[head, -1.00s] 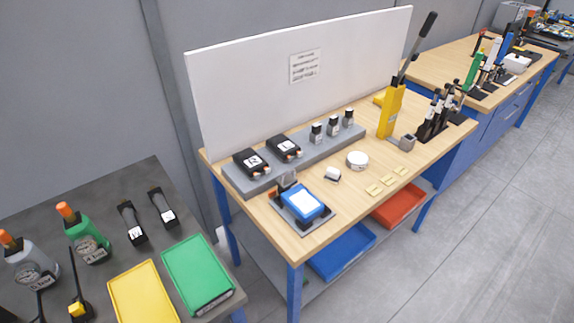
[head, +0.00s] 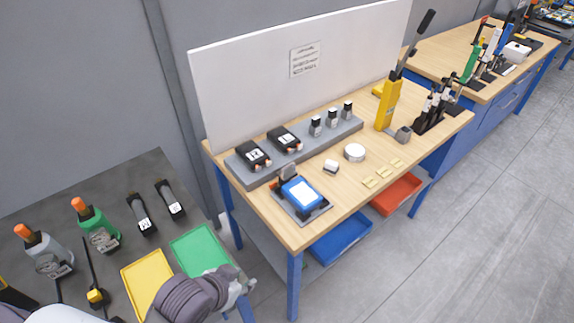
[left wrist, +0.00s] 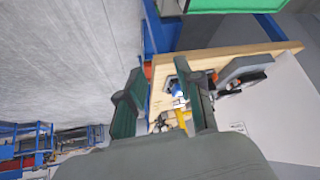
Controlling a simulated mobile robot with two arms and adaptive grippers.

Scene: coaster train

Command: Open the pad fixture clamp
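The pad fixture (head: 318,211) is a grey plate near the front left corner of the wooden workbench. It carries a blue pad with a white top face (head: 302,193). The clamp (head: 287,171) shows as a small grey upright piece at the pad's back left; its exact state is too small to tell. My left gripper (head: 243,284) is at the bottom of the head view, in front of and lower left of the fixture, apart from it. In the left wrist view its two dark fingers (left wrist: 160,103) are spread and empty, and a small blue item shows beyond them. My right gripper is out of view.
Black devices (head: 253,155) stand on a grey riser behind the fixture, before a white back panel (head: 300,80). A white roll (head: 355,152) and yellow pieces lie to the right. A dark side table (head: 60,205) holds bottles and yellow and green trays.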

